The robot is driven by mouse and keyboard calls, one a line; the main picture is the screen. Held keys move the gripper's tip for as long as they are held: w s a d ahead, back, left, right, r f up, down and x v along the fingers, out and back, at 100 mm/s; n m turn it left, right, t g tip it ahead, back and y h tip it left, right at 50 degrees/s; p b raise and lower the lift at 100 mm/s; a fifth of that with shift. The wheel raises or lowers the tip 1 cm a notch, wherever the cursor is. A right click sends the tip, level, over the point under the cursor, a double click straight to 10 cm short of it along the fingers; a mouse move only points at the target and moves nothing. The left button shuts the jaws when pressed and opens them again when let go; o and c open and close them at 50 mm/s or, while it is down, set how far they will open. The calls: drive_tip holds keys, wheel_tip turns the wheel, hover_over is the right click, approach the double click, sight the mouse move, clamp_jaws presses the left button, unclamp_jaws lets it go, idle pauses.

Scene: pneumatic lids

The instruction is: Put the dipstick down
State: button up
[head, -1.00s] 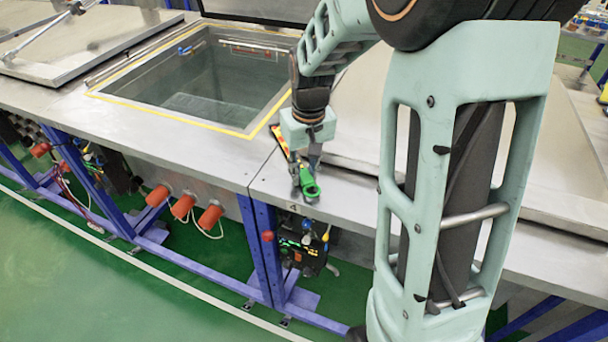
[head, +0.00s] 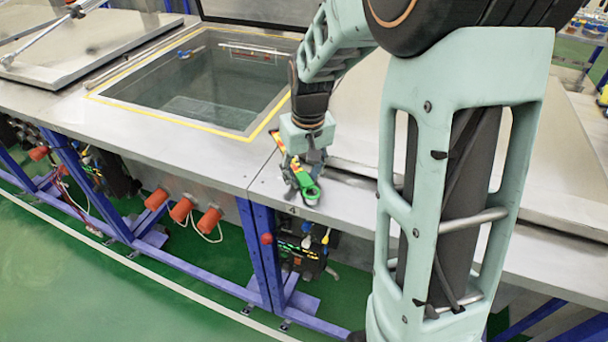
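The dipstick has a green handle (head: 310,191) with a ring end and a yellow, red and dark strip that shows to the upper left of it. It appears to lie on the steel bench top, close to the front edge, by the corner of the open tank. My gripper (head: 303,178) points down right over the dipstick. Its fingers look spread apart on both sides of the green handle, so it appears open. The fingers and palm hide the middle of the dipstick, and I cannot tell whether a finger still touches it.
The open tank (head: 215,85) with a yellow border is to the left. A closed steel lid (head: 85,45) lies at the far left, another behind my arm at right. Orange knobs (head: 181,208) stick out below the bench edge (head: 150,170).

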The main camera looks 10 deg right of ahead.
drive_tip(key=shift+s+f, duration=0.15)
drive_tip(key=shift+s, duration=0.05)
drive_tip(key=shift+r+p, duration=0.4)
drive_tip(key=shift+r, duration=0.05)
wheel_tip(320, 180, up, 12)
drive_tip(key=s, duration=0.1)
drive_tip(key=shift+r, duration=0.15)
drive_tip(key=shift+d, duration=0.15)
